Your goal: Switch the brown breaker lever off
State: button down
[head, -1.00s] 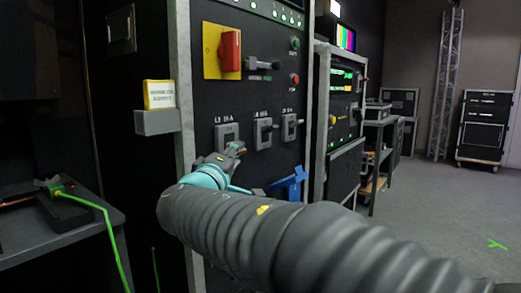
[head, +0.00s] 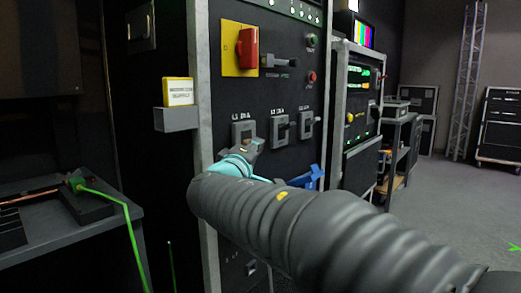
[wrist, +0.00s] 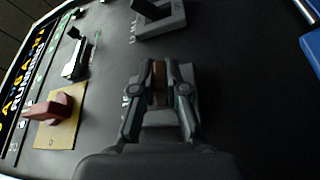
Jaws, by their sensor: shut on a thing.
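The brown breaker lever (wrist: 159,84) shows in the wrist view between my two fingers. My gripper (wrist: 158,72) is shut on it, with one finger on each side. In the head view my gripper (head: 250,146) is at the lower front of the leftmost grey breaker (head: 243,129), labelled L1. There the gripper hides the brown lever, and its exact tilt is hard to tell.
Two similar grey breakers, a middle one (head: 280,131) and a right one (head: 306,125), sit close by. A red rotary switch (head: 247,48) on a yellow plate is above. A grey box (head: 176,119) juts out left of the rack. Open floor lies at the right.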

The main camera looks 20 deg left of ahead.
jog(key=f+b, duration=0.1)
jog(key=b, duration=0.2)
jog(key=shift+a+m, duration=0.1)
jog(key=shift+m, duration=0.3)
jog(key=m+b, duration=0.1)
jog(key=b, duration=0.1)
jog(key=shift+a+t+h+b, duration=0.1)
jog(key=shift+t+h+b, duration=0.2)
jog(key=shift+b, duration=0.05)
jog(key=shift+r+m, duration=0.1)
jog(key=shift+m, duration=0.2)
jog(key=c, duration=1.2)
grip_release()
